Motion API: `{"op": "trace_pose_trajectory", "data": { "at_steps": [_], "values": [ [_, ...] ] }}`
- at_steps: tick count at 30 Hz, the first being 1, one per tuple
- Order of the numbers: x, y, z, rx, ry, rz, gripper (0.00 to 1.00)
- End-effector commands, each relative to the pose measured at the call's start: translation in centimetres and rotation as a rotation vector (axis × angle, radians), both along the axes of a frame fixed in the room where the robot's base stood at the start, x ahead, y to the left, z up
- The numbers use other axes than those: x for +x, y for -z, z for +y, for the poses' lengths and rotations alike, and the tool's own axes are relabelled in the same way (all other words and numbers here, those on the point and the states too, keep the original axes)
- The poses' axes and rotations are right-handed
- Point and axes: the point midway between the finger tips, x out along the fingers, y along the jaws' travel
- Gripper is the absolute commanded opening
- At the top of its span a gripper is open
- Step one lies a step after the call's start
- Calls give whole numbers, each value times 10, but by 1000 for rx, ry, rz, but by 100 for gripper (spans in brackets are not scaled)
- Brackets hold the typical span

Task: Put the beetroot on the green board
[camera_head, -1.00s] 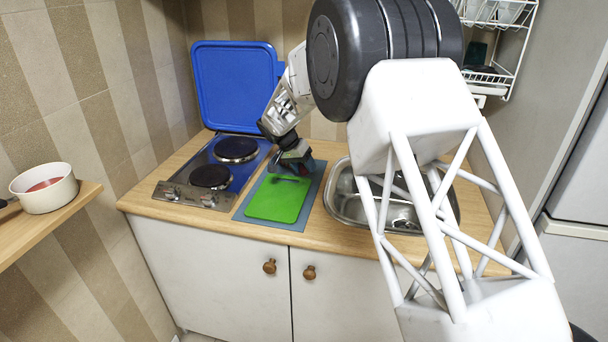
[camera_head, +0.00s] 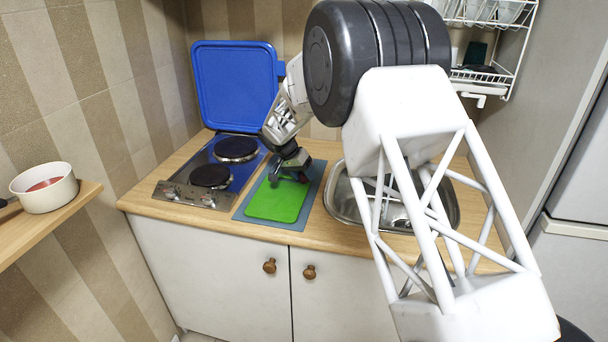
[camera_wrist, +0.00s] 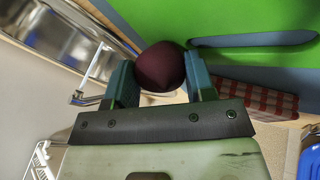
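The beetroot (camera_wrist: 160,66), dark purple and round, sits between the two teal fingers of my gripper (camera_wrist: 162,82) in the wrist view, touching both. My gripper is shut on it. In the head view my gripper (camera_head: 290,177) is over the far end of the green board (camera_head: 275,202); the beetroot cannot be made out there. The green board also shows in the wrist view (camera_wrist: 225,18), beyond the beetroot. I cannot tell whether the beetroot touches the board.
The board lies on a blue-grey mat (camera_head: 312,192) between the hob (camera_head: 212,175) and the sink (camera_head: 345,205). The hob's blue lid (camera_head: 237,85) stands open behind. A red checked cloth (camera_wrist: 255,99) shows in the wrist view. A pot (camera_head: 45,190) stands on the left shelf.

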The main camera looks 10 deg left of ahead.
Motion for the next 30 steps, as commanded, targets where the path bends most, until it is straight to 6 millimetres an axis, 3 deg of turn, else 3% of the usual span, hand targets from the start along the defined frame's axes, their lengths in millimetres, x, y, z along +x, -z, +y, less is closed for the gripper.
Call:
{"op": "trace_pose_trajectory", "data": {
  "at_steps": [2, 17, 30],
  "values": [
    [-1, 6, -1, -3, 1, 7, 60],
    [-3, 5, -2, -6, 1, 11, 60],
    [-10, -48, 23, -2, 0, 4, 60]
  ]
}}
